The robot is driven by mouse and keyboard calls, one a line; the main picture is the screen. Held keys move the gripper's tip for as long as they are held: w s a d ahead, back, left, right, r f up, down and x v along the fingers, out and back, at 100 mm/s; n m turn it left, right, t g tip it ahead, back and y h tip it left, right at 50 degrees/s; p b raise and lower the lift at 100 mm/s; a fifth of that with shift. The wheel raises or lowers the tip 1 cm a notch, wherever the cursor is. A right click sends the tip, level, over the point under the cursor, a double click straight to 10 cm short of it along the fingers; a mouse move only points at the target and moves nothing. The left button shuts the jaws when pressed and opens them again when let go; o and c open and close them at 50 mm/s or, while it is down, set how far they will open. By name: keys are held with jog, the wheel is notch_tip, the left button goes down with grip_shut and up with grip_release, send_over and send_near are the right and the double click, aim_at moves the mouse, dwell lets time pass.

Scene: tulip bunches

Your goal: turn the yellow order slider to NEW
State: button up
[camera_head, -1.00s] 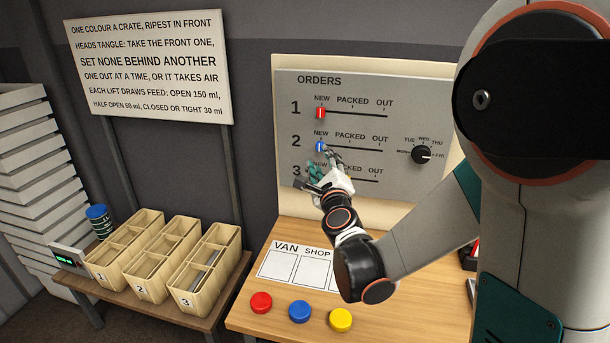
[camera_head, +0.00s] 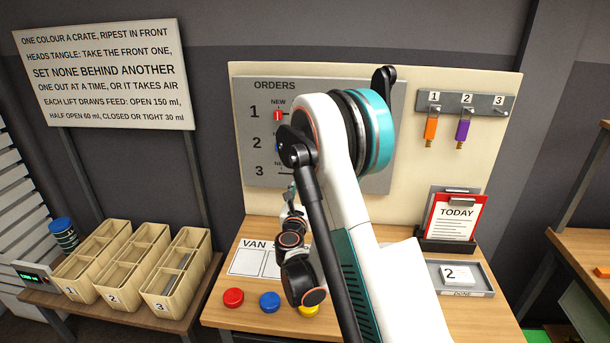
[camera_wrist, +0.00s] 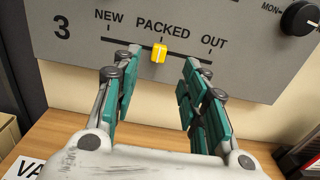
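The yellow order slider (camera_wrist: 160,53) is on row 3 of the grey orders board (camera_wrist: 75,45). In the wrist view it stands under PACKED, midway along the slot between NEW and OUT. My gripper (camera_wrist: 163,70) is open, its two teal-padded fingers apart, one on each side of the slider and below it. No contact with the slider shows. In the head view my arm hides the yellow slider and most of the board, and my gripper (camera_head: 291,195) is only partly seen at the board's lower edge.
The red slider (camera_head: 278,115) is at NEW on row 1. A dial (camera_wrist: 300,18) is at the board's right. Red (camera_head: 233,297), blue (camera_head: 270,301) and yellow discs (camera_head: 309,310) lie on the table below. Hooks with tags (camera_head: 463,126) hang at right.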

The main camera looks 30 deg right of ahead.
jog(key=b+x, duration=0.1)
jog(key=x, duration=0.8)
jog(key=shift+d, duration=0.1)
jog(key=shift+w, duration=0.1)
grip_shut()
